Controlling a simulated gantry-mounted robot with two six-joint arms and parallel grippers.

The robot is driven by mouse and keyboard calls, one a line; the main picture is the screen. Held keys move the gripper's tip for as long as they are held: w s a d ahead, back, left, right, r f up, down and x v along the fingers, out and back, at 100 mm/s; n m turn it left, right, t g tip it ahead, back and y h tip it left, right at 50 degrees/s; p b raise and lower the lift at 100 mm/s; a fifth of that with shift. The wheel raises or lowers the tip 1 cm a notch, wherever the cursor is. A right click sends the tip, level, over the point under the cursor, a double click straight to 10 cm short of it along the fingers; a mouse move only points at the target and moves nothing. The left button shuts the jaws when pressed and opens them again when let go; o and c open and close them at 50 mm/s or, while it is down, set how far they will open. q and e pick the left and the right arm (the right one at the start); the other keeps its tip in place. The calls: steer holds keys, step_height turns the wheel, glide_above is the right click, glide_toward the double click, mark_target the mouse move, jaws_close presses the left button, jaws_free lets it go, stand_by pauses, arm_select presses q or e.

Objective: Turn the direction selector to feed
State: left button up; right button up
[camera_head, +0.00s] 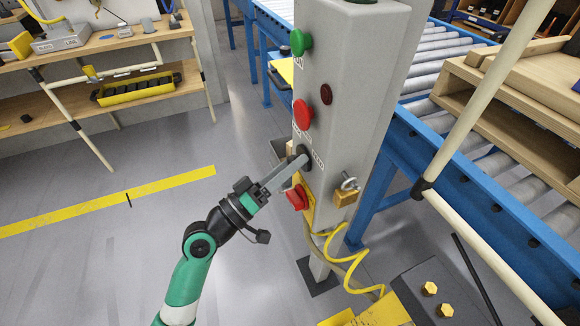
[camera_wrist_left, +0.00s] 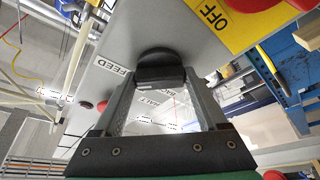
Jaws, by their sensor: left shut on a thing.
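The direction selector is a black knob (camera_head: 306,151) on the front of a grey control post (camera_head: 343,85), below a red button (camera_head: 302,114). My left gripper (camera_head: 299,164) reaches it from the lower left and is shut on it. In the left wrist view the selector's dark grip (camera_wrist_left: 160,76) sits between my two fingertips. A white FEED label (camera_wrist_left: 113,67) shows to the left of the knob there. Other small labels are too small or hidden to read surely. The knob's pointer is hidden, so its setting cannot be told. My right gripper is not in view.
A red stop knob (camera_head: 297,197) on a yellow OFF plate (camera_wrist_left: 252,22) sits just below the selector. A padlock (camera_head: 346,194) hangs beside it. A green button (camera_head: 300,42) is higher up. A yellow coiled cable (camera_head: 345,262) hangs below. A roller conveyor (camera_head: 437,60) stands behind.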

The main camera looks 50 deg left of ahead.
arm_select(q)
steer(key=o, duration=1.3)
steer(key=v, duration=1.1)
steer(key=shift+s+b, duration=0.35)
steer(key=shift+b, duration=0.1)
